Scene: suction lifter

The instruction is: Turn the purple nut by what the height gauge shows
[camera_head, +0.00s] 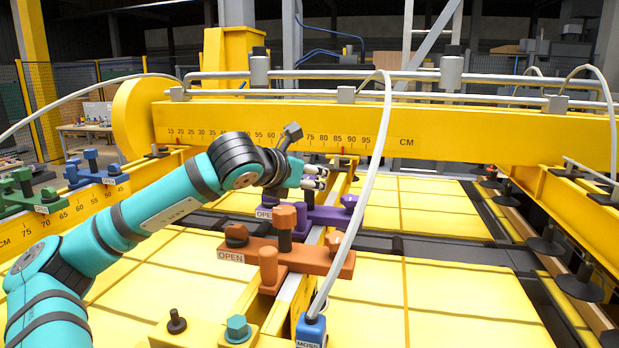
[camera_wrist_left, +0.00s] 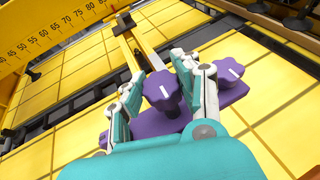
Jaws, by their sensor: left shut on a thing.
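A purple clamp (camera_head: 325,216) sits on the yellow cross arm, with an OPEN label at its left. In the left wrist view, the purple nut (camera_wrist_left: 161,88) is a lobed knob with a white line on top. My left gripper (camera_head: 316,178) is shut on it, with one finger on each side (camera_wrist_left: 157,82). A second purple knob (camera_wrist_left: 230,71) with a white mark stands to the right, outside the fingers. The height gauge (camera_head: 270,136) is a CM scale on the yellow beam; a small red mark shows near 85-90. My right gripper is not in view.
An orange clamp (camera_head: 290,257) with an OPEN label is in front of the purple one. Blue (camera_head: 90,172) and green (camera_head: 35,193) clamps stand at the left by another scale. A white hose (camera_head: 377,170) rises in front of the beam. Yellow panels (camera_head: 440,280) lie below.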

